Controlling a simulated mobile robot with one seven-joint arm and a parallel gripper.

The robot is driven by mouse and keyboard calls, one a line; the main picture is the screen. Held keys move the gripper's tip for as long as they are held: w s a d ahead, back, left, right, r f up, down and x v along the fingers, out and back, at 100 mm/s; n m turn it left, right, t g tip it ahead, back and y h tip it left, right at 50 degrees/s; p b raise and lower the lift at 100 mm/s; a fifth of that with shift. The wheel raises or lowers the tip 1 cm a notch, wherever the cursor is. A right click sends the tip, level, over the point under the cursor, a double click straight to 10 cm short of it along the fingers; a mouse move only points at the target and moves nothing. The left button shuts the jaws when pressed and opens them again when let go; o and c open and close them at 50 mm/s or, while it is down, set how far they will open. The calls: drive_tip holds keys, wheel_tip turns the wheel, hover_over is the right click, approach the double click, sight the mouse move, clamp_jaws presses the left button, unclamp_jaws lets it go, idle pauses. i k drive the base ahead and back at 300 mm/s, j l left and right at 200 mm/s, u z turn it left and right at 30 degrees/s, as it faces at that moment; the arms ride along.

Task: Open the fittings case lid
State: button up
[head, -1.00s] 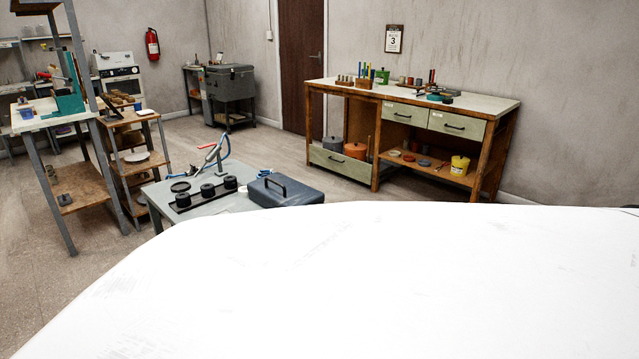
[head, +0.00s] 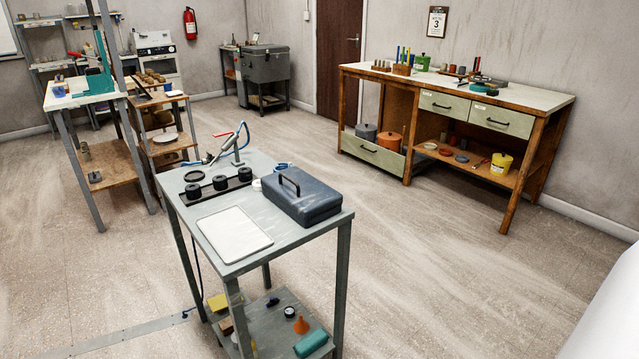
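A dark blue-grey case (head: 301,196) with a black handle on top lies on the right part of a small grey table (head: 270,258). It looks like the fittings case, and its lid is shut. My gripper is not in the head view. A white smooth part at the lower right edge is probably my own arm. The case is fully in sight, with nothing in front of it.
On the table are a white tray (head: 234,234), a rack with black round pieces (head: 220,183) and a small stand with a red-handled tool. The shelf below holds a teal roll (head: 311,343) and an orange funnel (head: 301,325). A wooden workbench (head: 455,90) stands behind right. Floor right of the table is clear.

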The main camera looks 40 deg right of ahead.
sight(305, 194)
drive_tip(key=z, duration=0.9)
drive_tip(key=i+l, duration=0.15)
drive_tip(key=i, duration=0.25)
drive_tip(key=i+l+z, duration=0.1)
drive_tip(key=i, duration=0.25)
drive_tip(key=i+l, duration=0.2)
drive_tip(key=i, duration=0.2)
drive_tip(key=l+z, duration=0.05)
